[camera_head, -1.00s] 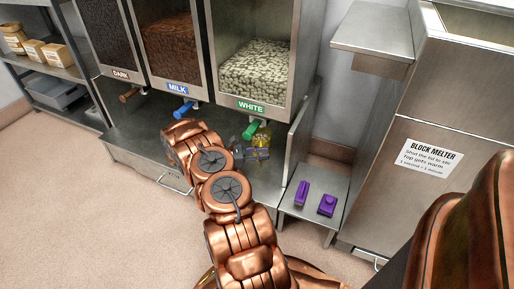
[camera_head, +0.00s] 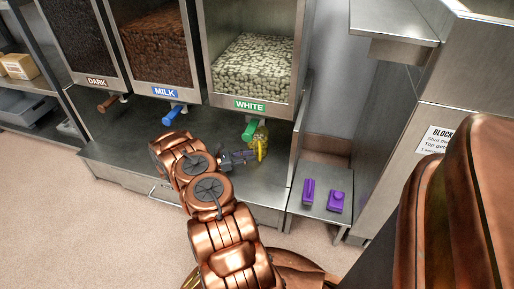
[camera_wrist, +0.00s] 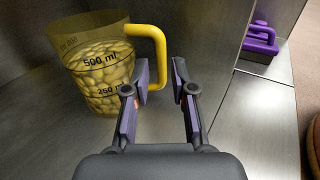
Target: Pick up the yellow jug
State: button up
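The yellow jug (camera_wrist: 98,75) stands upright at the left of the wrist view. It is see-through, marked 500 ml and 250 ml, and holds pale pieces. Its yellow handle (camera_wrist: 159,58) points right. In the head view the jug (camera_head: 261,145) is small, under the green WHITE tap (camera_head: 249,130). My gripper (camera_wrist: 161,72) is open and empty. In the wrist view the lower handle shows between its two fingertips; I cannot tell if they touch it. In the head view my gripper (camera_head: 245,156) is just left of the jug.
The jug stands on a steel counter (camera_head: 130,150) below the DARK, MILK and WHITE dispensers. A steel side wall bounds it on the right. Beyond that, a lower shelf (camera_head: 325,222) holds two purple items (camera_head: 308,190). A steel melter (camera_head: 395,150) stands farther right.

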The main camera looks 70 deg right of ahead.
aim_at(260, 159)
jog(key=b+x, duration=0.1)
jog(key=x, duration=0.2)
jog(key=b+x, duration=0.1)
jog(key=shift+s+f+b, duration=0.15)
jog(key=shift+f+b, duration=0.1)
jog(key=shift+b, duration=0.1)
jog(key=shift+s+d+r, duration=0.15)
jog(key=shift+s+d, duration=0.15)
jog(key=shift+c, duration=0.3)
grip_shut()
